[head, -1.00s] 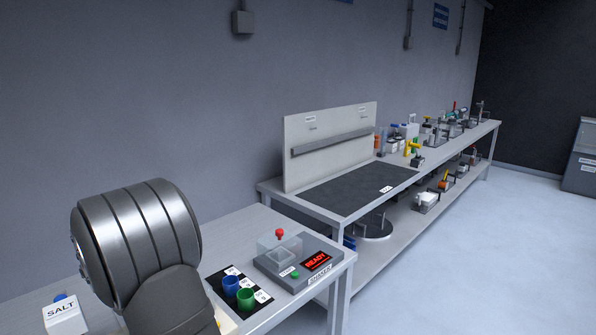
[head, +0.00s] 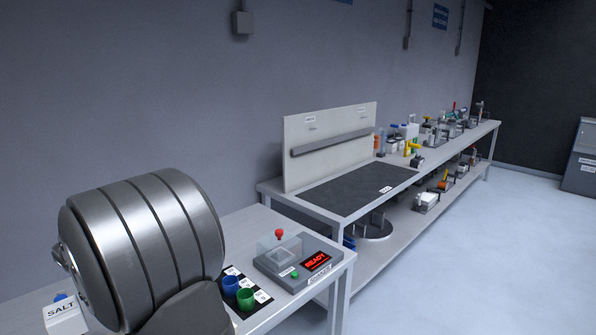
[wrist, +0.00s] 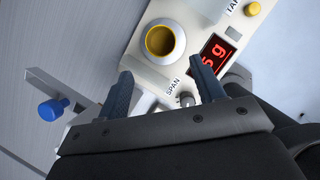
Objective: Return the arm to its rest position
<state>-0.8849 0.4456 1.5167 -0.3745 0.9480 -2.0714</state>
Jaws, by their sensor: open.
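My gripper (wrist: 158,90) shows in the wrist view with its two dark fingers apart and nothing between them. Beyond the fingertips is a pale device with a red display (wrist: 212,56), labelled SPAN and TARE in part. A yellow-rimmed cup (wrist: 160,41) stands on it. In the head view a large grey link of my arm fills the lower left, and the gripper itself is hidden there.
A salt box (head: 62,314) sits at the lower left, partly behind my arm. A blue knob (wrist: 52,109) shows in the wrist view. A long bench (head: 335,205) runs behind.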

